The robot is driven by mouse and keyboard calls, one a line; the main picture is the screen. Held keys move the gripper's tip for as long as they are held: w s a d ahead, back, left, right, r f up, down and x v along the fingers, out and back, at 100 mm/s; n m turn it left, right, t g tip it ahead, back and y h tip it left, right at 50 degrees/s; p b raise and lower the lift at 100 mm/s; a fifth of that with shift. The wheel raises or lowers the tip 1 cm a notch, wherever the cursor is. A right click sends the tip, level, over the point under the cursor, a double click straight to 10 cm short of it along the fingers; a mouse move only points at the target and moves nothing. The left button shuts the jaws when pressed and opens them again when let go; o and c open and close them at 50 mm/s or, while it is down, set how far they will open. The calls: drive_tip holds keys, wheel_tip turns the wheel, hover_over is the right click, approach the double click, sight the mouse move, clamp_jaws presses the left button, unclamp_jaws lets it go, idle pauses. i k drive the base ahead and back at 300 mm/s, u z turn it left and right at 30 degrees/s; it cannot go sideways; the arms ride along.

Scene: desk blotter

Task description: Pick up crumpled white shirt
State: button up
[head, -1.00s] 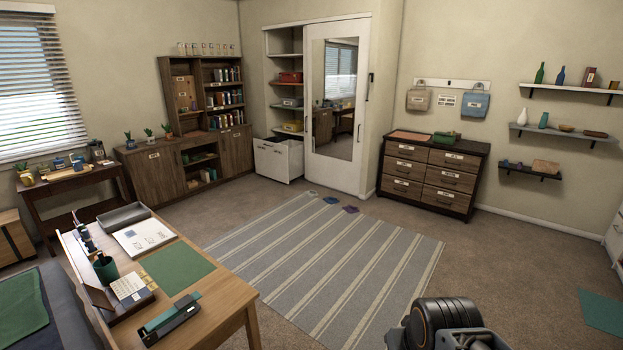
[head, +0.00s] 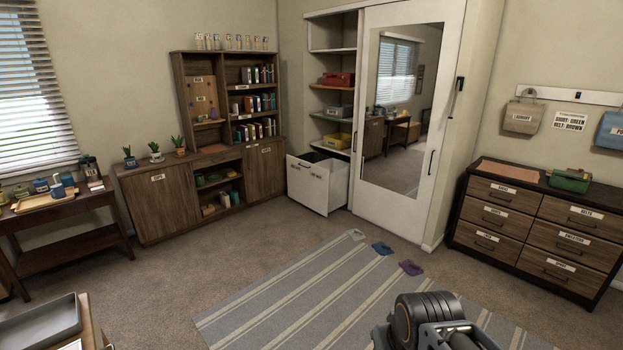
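A small crumpled whitish cloth (head: 355,235) lies at the far edge of the striped rug, in front of the closet. It looks like the white shirt, but it is too small to be sure. A blue cloth (head: 382,248) and a purple cloth (head: 411,267) lie in a row to its right, apart from it. Part of my arm shows at the bottom right, well short of the cloths. My gripper's fingers do not show.
The striped grey rug (head: 300,290) is otherwise clear. A white pulled-out bin (head: 318,186) stands at the closet with its sliding mirror door (head: 405,110). A dark dresser (head: 535,235) is at right. A desk corner with a grey tray (head: 40,325) is at lower left.

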sight(356, 235)
drive_tip(key=z, duration=0.05)
drive_tip(key=i, duration=3)
drive_tip(key=z, duration=0.35)
drive_tip(key=i, duration=2.75)
drive_tip(key=z, duration=0.25)
